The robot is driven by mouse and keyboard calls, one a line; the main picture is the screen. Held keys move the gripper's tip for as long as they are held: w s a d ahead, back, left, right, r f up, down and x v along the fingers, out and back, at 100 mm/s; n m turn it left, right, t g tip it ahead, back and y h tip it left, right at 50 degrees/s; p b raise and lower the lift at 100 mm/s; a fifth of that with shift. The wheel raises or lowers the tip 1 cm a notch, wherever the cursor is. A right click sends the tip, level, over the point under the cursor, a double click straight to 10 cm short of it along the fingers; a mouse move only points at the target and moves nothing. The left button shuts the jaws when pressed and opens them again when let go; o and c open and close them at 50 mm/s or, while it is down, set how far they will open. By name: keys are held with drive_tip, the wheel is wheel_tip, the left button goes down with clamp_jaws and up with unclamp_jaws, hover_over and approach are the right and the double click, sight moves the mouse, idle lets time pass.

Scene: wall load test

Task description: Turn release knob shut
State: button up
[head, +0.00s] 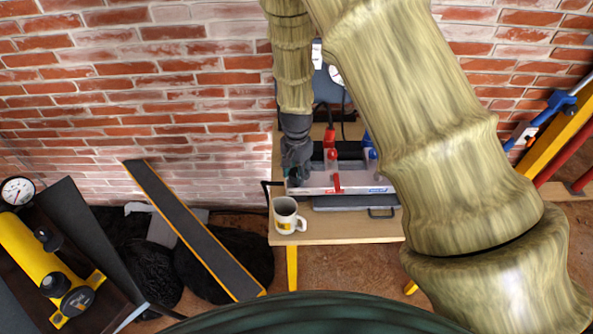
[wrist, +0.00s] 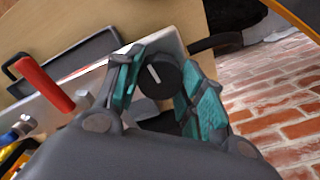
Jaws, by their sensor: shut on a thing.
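The release knob (wrist: 160,76) is a round black knob with a white line, on the end of a silver pump body (head: 345,188) on the table. In the wrist view it lies between the teal pads of my gripper (wrist: 158,92). The fingers are closed around it. The white line is tilted a little off upright in that view. In the head view my gripper (head: 296,168) is at the pump's left end and hides the knob. A red lever (wrist: 45,84) stands on the pump body.
The wooden table (head: 345,229) carries a white mug (head: 287,215) at its front left, close to my gripper. A dark case with a handle (head: 352,203) lies in front of the pump. A brick wall (head: 150,85) is behind. A dark plank (head: 190,226) leans at left.

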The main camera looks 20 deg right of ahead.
sight(297, 172)
drive_tip(key=shift+m, duration=0.6)
drive_tip(key=o, duration=1)
wheel_tip(297, 172, up, 12)
idle(0.8)
